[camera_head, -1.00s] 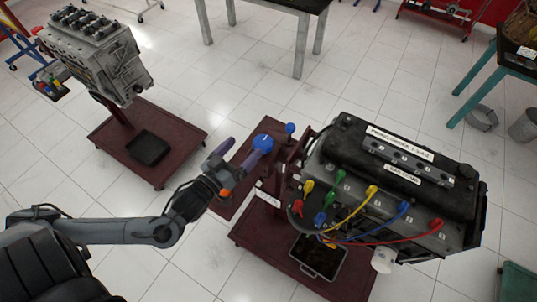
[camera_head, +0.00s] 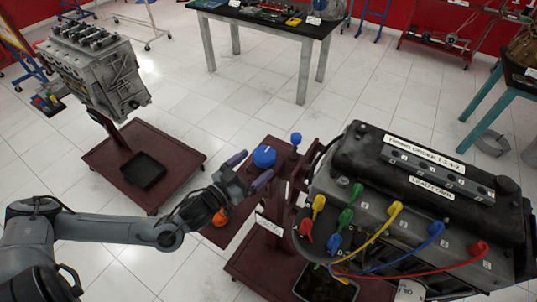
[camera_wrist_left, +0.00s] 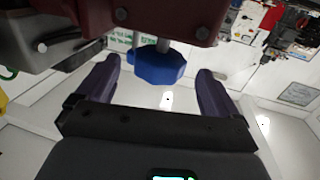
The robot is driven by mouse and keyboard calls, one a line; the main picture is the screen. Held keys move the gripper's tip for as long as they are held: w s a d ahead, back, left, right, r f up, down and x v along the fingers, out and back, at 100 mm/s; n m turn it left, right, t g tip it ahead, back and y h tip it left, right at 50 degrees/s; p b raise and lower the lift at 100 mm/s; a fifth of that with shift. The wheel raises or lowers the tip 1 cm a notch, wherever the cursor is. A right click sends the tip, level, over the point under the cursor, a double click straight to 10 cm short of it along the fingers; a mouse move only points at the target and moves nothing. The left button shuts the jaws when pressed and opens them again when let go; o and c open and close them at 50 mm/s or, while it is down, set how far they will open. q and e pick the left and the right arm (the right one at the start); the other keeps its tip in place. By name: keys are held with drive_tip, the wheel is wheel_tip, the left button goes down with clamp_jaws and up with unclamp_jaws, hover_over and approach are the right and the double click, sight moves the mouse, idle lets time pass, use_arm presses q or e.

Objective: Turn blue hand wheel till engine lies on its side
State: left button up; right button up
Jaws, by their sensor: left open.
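The blue hand wheel (camera_head: 264,156) is on the maroon engine stand (camera_head: 250,258), left of the black and grey engine (camera_head: 420,190). The engine sits with its labelled black cover on top. My left gripper (camera_head: 250,171) is open and empty, its purple fingers just short of the wheel. In the left wrist view the wheel (camera_wrist_left: 158,66) appears between the two spread fingers (camera_wrist_left: 158,82), with a visible gap on each side. Contact cannot be told. A smaller blue knob (camera_head: 296,138) stands right of the wheel. My right gripper is not in view.
A second engine (camera_head: 98,72) on a maroon stand (camera_head: 112,170) is at the left. A dark-topped table (camera_head: 270,20) stands at the back. The tiled floor between is clear.

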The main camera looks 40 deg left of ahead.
sight(268, 154)
use_arm(q)
drive_tip(key=shift+w+d, duration=0.2)
drive_tip(key=shift+w, duration=3.1)
